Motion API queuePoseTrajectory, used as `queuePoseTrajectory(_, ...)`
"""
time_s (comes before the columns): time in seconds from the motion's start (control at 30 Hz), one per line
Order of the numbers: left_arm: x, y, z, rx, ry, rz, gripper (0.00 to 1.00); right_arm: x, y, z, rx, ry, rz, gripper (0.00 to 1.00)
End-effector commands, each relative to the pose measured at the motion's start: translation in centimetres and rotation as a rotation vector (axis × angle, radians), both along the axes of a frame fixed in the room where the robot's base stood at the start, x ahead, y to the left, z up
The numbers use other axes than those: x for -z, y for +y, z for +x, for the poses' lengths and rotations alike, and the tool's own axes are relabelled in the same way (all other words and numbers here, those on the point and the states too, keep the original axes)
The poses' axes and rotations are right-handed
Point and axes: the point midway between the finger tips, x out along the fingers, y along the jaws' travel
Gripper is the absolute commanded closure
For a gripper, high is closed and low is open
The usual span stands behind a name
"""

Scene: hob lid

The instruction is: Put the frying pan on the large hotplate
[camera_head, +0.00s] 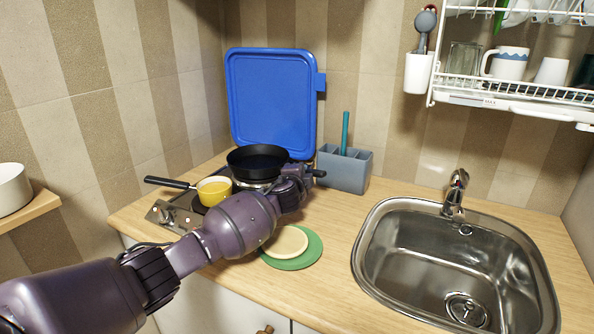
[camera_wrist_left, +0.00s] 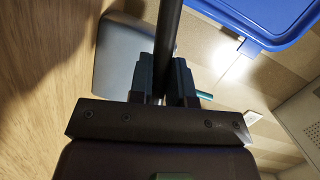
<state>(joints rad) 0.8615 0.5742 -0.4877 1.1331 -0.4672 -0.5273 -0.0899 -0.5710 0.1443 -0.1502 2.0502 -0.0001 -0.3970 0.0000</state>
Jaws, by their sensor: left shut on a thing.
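The black frying pan (camera_head: 258,158) is over the back part of the hob (camera_head: 183,212), in front of the upright blue lid, and looks about level. I cannot tell whether it rests on something or hangs just above it. My left gripper (camera_head: 310,172) is at the pan's right and shut on its handle. In the left wrist view the dark handle (camera_wrist_left: 168,35) runs between the fingers of my left gripper (camera_wrist_left: 161,80). The large hotplate is not clearly visible; the pan and my arm cover that area. My right gripper is not in view.
A yellow saucepan (camera_head: 213,188) stands on the hob, its black handle pointing left. The blue lid (camera_head: 273,100) stands behind. A grey utensil holder (camera_head: 346,170) is close right of my gripper. A green plate (camera_head: 310,255) with a beige disc lies in front; the sink (camera_head: 455,265) is right.

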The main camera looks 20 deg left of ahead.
Motion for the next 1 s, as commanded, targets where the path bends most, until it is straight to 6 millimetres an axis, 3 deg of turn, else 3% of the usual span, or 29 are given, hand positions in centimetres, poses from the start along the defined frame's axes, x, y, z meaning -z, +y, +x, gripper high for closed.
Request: queuePoseTrajectory(1.0,0.25,-0.07,-0.03,0.001,-0.004,0.002,1.0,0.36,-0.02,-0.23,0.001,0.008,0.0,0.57)
